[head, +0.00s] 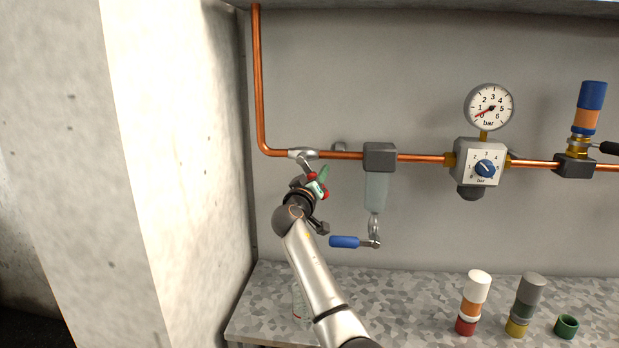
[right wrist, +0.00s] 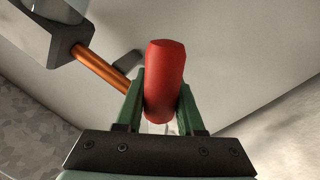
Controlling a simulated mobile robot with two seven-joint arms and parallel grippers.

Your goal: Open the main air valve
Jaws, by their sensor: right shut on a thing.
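The main air valve (head: 303,154) is a silver body on the copper pipe, just right of the pipe's bend. Its lever slants down and to the right from the body, and its red handle (head: 311,177) shows in small parts at my fingers. My right gripper (head: 318,185) is shut on this handle. In the right wrist view, the red handle (right wrist: 164,80) stands between my two green fingers (right wrist: 160,108), its far end sticking out past them. The fingers hide part of the handle. My left gripper is not in view.
The filter (head: 376,190) hangs close right of my gripper, with a blue-handled lever (head: 345,242) below. A regulator (head: 480,163) and pressure gauge (head: 489,107), needle near 0, sit farther right. A concrete pillar (head: 180,130) bounds the left.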

